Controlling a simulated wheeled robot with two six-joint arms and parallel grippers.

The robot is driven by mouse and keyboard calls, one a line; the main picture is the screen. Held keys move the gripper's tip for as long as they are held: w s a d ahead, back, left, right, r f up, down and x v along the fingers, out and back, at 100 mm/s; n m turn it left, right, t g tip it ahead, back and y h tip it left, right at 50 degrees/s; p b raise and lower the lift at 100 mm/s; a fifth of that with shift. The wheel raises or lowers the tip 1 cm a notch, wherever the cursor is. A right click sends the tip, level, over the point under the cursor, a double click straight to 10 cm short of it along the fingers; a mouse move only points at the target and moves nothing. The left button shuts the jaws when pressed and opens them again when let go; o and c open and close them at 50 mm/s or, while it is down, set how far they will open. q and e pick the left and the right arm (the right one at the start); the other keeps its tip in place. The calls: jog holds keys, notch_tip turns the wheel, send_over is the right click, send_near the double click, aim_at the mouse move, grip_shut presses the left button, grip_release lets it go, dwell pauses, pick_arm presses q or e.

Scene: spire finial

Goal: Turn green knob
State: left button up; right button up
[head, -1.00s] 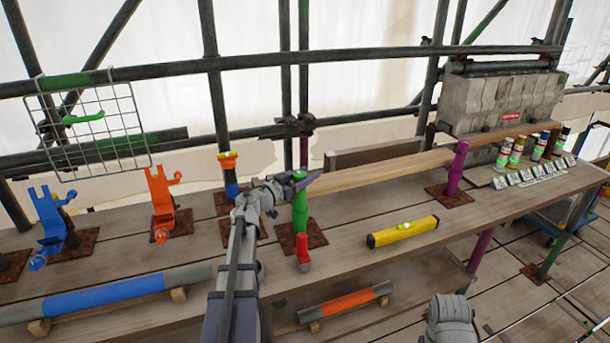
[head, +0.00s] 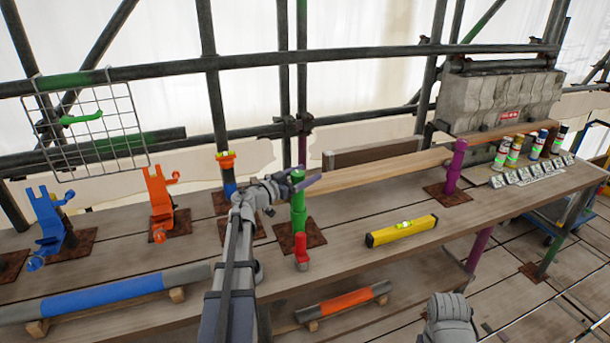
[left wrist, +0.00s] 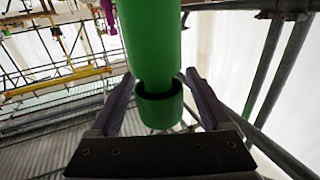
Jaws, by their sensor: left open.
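The green knob (head: 299,213) is an upright green cylinder on a rusty base plate on the plank bench, in the middle of the head view. A small red fitting (head: 301,252) is in front of its foot. My left gripper (head: 303,183) is at the upper part of the green cylinder, with its dark purple-grey fingers around it. In the left wrist view the green cylinder (left wrist: 152,40) passes between the two spread fingers, with a stepped, dark-edged collar low between them. The fingers look apart from it, though contact is hard to judge.
A yellow level (head: 402,231) lies right of the green knob. A purple post (head: 455,166) stands farther right. Orange (head: 160,196) and blue (head: 48,220) clamps stand at left. A wire grid (head: 85,125) hangs behind. Several cans (head: 515,150) are at far right.

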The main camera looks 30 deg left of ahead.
aim_at(301, 175)
pick_arm(q)
jog(key=v, duration=0.7)
jog(key=shift+s+a, duration=0.1)
jog(key=shift+s, duration=0.3)
jog(key=w+d+r+y, duration=0.1)
jog(key=w+r+n+t+y+p, duration=0.1)
jog(key=w+r, duration=0.1)
jog(key=w+d+r+n+t+y, duration=0.1)
jog(key=shift+w+d+r+p, duration=0.15)
jog(key=shift+d+p, duration=0.15)
jog(key=shift+d, duration=0.1)
jog(key=s+d+f+n+g+y+p, duration=0.1)
jog(key=d+f+n+g+y, duration=0.35)
jog(key=d, duration=0.45)
jog(key=s+d+f+n+g+y+p, duration=0.25)
jog(key=d+f+g, duration=0.25)
jog(key=d+f, duration=0.3)
jog(key=s+d+f+m+g+h, duration=0.1)
jog(key=s+d+f+m+g, duration=0.3)
jog(key=s+d, duration=0.5)
jog(key=s+d+f+m+g+h, duration=0.2)
jog(key=s+d+f+m+g, duration=0.3)
jog(key=s+d, duration=0.4)
jog(key=s, duration=0.5)
jog(key=shift+d+g, duration=0.25)
jog(key=shift+g, duration=0.1)
pick_arm(e)
notch_tip(301, 175, up, 5)
jog(key=shift+f, duration=0.1)
